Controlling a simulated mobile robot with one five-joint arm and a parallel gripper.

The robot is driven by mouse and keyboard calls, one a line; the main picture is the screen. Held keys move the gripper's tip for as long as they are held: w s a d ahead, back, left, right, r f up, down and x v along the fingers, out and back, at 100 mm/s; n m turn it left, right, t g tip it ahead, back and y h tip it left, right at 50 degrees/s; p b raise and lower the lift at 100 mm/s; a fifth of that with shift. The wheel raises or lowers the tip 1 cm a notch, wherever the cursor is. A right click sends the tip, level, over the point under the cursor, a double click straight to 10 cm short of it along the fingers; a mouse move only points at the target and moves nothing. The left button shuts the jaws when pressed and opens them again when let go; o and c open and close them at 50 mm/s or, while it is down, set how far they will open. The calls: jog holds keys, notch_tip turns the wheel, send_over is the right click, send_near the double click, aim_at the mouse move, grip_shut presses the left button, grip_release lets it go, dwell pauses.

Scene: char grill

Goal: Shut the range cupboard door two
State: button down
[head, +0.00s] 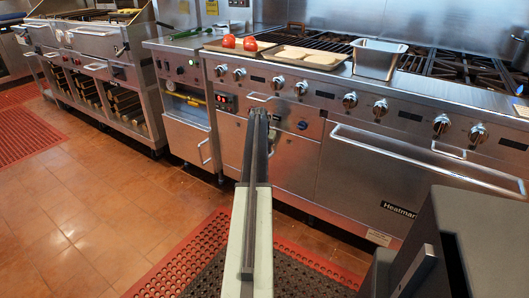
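The steel range (410,122) runs across the right half of the head view, with a row of knobs along its front. Below the knobs on its left part are flat cupboard fronts (294,160), partly hidden behind my arm. A short bar handle (259,97) shows just above my gripper. I cannot tell which front is door two, and no range front visibly stands ajar. My gripper (260,114) points forward at the range front, just below that handle. I cannot tell whether it touches the front. Its fingers look narrow and close together, and nothing shows between them.
The wide oven door (375,190) with a long handle is right of my arm. A smaller steel unit (186,143) stands left of the range. Tomatoes (229,41), boards and a steel pan (377,60) are on top.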

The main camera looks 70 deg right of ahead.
jog(key=c, duration=1.4)
grip_release()
jog(key=shift+d, duration=0.1)
jog(key=shift+o, duration=0.2)
jog(key=shift+s, duration=0.1)
jog(key=p+v, duration=0.7)
jog(key=shift+a+r, duration=0.25)
jog(key=shift+r, duration=0.1)
